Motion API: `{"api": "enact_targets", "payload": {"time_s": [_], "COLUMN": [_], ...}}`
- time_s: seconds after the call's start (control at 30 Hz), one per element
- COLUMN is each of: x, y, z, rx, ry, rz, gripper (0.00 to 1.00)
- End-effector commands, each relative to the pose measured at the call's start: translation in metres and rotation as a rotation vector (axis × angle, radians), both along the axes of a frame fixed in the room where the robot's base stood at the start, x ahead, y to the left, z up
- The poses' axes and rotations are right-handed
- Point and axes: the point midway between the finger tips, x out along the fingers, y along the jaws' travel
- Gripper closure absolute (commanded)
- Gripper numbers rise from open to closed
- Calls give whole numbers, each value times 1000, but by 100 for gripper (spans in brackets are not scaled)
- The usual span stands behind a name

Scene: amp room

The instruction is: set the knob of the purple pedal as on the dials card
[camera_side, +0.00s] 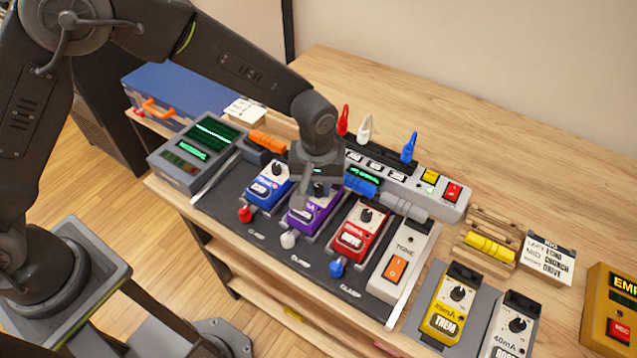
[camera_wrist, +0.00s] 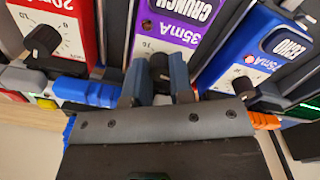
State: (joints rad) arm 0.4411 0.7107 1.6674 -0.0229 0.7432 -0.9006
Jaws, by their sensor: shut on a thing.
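The purple pedal (camera_side: 312,214) sits in the middle of the dark pedalboard, between a blue and a red pedal. In the wrist view the purple pedal (camera_wrist: 178,28) appears upside down, with the labels CRUNCH and 35mA. My gripper (camera_side: 318,188) points down over its knob end. In the wrist view my gripper (camera_wrist: 158,80) has its two dark fingers shut on the black knob (camera_wrist: 159,66). The knob's pointer is hidden between the fingers. A white card (camera_side: 246,110) lies by the blue case; its marks are too small to read, so I cannot tell whether it is the dials card.
The blue pedal (camera_side: 268,188) and red pedal (camera_side: 360,232) stand close on either side. A power strip (camera_side: 400,178) with upright plugs lies behind. Yellow (camera_side: 448,312) and white (camera_side: 508,338) pedals stand front right, near a lettered card block (camera_side: 548,258). The back right tabletop is clear.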

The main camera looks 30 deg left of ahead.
Motion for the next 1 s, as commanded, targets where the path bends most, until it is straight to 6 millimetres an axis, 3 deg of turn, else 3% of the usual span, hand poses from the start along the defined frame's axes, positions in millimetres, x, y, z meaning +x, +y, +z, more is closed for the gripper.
{"api": "enact_targets", "payload": {"time_s": [0.03, 0.07, 0.33, 0.77, 1.0], "x": [1, 1, 1, 1, 1], "y": [0, 0, 0, -1, -1], "z": [1, 1, 0, 1, 1], "rx": [-1, -1, -1, -3, -2], "ry": [-3, -3, -2, -5, -4], "rz": [0, 0, -1, -7, -156], "gripper": [100, 78, 52, 52, 52]}}
